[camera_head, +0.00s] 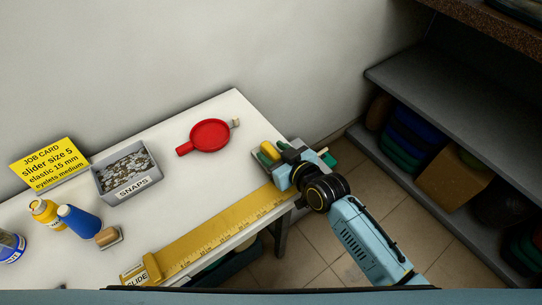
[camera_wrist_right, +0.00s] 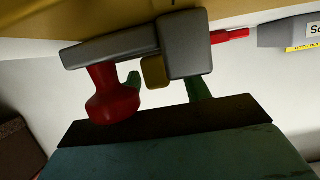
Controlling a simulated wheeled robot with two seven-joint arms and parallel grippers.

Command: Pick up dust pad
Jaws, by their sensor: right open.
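No item is labelled as the dust pad. A small grey pad with a rounded wooden knob (camera_head: 108,237) sits on the white table beside the blue spool, and it may be the pad. My right gripper (camera_head: 286,164) is far to the right of it, open, low over the table's right end. A grey plate with yellow and green pieces (camera_head: 267,150) is close by and partly hidden behind the gripper; I cannot tell whether they touch. The wrist view shows grey blocks (camera_wrist_right: 183,45) and a red knob-like piece (camera_wrist_right: 113,95) close up. My left gripper is not in view.
The table (camera_head: 185,185) also holds a SNAPS tray (camera_head: 108,190), a red round pan-like item (camera_head: 208,134), a long yellow ruler (camera_head: 205,240) along the front edge, a yellow job card (camera_head: 48,163) and a yellow bottle (camera_head: 44,211). Shelves (camera_head: 455,105) stand at right.

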